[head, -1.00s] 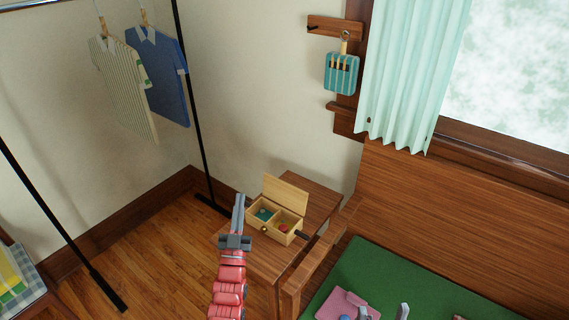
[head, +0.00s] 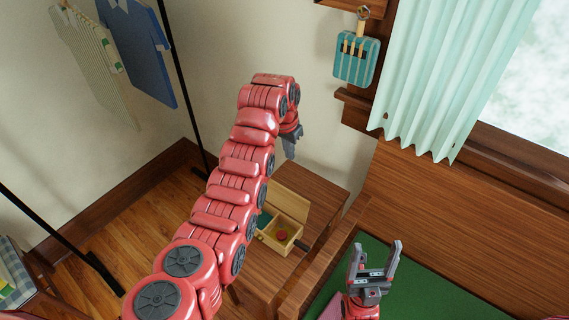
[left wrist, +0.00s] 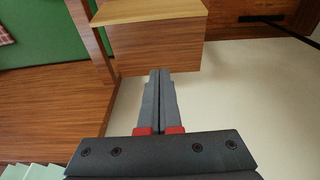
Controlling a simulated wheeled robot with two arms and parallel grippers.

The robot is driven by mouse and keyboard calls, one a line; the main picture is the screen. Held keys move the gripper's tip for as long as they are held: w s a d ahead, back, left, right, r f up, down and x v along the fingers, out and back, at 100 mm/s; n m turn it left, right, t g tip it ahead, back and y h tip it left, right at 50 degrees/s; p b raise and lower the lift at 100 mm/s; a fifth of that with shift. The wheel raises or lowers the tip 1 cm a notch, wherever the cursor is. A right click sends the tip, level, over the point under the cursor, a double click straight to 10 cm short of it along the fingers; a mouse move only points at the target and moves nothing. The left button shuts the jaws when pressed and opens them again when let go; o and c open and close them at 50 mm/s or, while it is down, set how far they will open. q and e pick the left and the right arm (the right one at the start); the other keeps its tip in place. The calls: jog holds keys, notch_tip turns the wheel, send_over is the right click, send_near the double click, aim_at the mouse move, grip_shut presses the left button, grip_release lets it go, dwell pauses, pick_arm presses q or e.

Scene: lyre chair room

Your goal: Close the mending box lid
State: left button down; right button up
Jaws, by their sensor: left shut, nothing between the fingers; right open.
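The mending box (head: 272,243) is a small pale wooden box on the side table. Its lid (head: 291,204) stands raised at the back, so the box is open. My left arm hides the box's left part. My left gripper (head: 290,156) is shut and empty, pointing down, and appears above and behind the raised lid, apart from it. In the left wrist view its closed fingers (left wrist: 159,75) point toward brown wood and a pale board at the top, which looks like the lid (left wrist: 150,10). My right gripper (head: 375,262) is open and empty, over the green mat.
The side table (head: 318,190) stands in the corner by the wall. A wooden rail (head: 325,258) and the green mat (head: 425,290) lie to its right. A striped teal pouch (head: 355,62) hangs above. A clothes rack pole (head: 180,90) stands at left.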

pick_arm(q)
jog(key=p, duration=1.2)
send_over(282, 199)
jog(key=w, duration=0.3)
notch_tip(282, 199, down, 9)
jog(key=shift+d+r, duration=0.2)
jog(key=shift+d, duration=0.1)
jog(key=shift+f, duration=0.1)
jog(key=shift+s+a, duration=0.15)
